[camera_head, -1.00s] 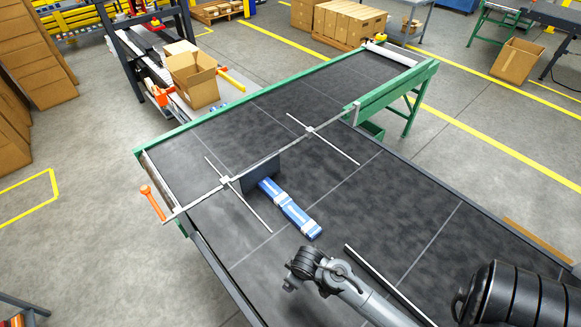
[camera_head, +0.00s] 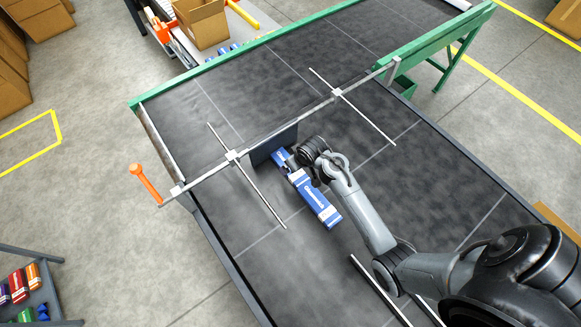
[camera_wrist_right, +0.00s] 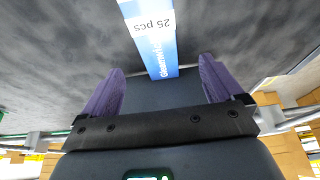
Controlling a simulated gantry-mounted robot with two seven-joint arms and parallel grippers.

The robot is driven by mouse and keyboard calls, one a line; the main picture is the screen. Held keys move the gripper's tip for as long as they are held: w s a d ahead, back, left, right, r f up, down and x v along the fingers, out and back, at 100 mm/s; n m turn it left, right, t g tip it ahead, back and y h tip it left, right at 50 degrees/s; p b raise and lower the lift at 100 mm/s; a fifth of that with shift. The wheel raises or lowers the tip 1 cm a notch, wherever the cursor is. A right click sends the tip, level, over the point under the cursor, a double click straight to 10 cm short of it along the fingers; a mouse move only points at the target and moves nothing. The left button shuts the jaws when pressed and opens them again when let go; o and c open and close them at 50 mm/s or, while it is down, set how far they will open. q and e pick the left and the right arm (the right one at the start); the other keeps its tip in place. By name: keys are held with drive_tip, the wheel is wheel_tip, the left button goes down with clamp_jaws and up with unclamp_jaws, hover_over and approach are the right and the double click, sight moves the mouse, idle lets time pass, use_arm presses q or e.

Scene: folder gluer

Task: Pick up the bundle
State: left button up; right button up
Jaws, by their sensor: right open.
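The bundle (camera_head: 318,200) is a blue flat stack with white bands, lying on the dark conveyor belt, its far end by an upright dark plate (camera_head: 272,145). My right arm reaches in from the right, and its wrist is over the far part of the bundle, hiding some of it. In the right wrist view, the bundle (camera_wrist_right: 156,38) shows a white "25 pcs" label, and its end lies between and ahead of the two purple fingers. My right gripper (camera_wrist_right: 160,76) is open, with a gap on both sides of the bundle. My left gripper is not in view.
A metal crossbar (camera_head: 290,125) with thin rods and an orange handle (camera_head: 146,184) spans the belt beside the bundle. Green rails (camera_head: 225,62) edge the belt. A cardboard box (camera_head: 199,22) stands beyond. The belt to the right is mostly clear.

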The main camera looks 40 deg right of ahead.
sight(299, 178)
drive_tip(key=x, duration=0.2)
drive_tip(key=shift+f, duration=0.3)
drive_tip(key=shift+d+x, duration=0.15)
drive_tip(key=shift+x, duration=1.2)
drive_tip(key=shift+d+x, duration=0.15)
drive_tip(key=shift+x, duration=1.15)
drive_tip(key=shift+c, duration=0.2)
drive_tip(key=c, duration=1.2)
drive_tip(key=shift+r, duration=0.15)
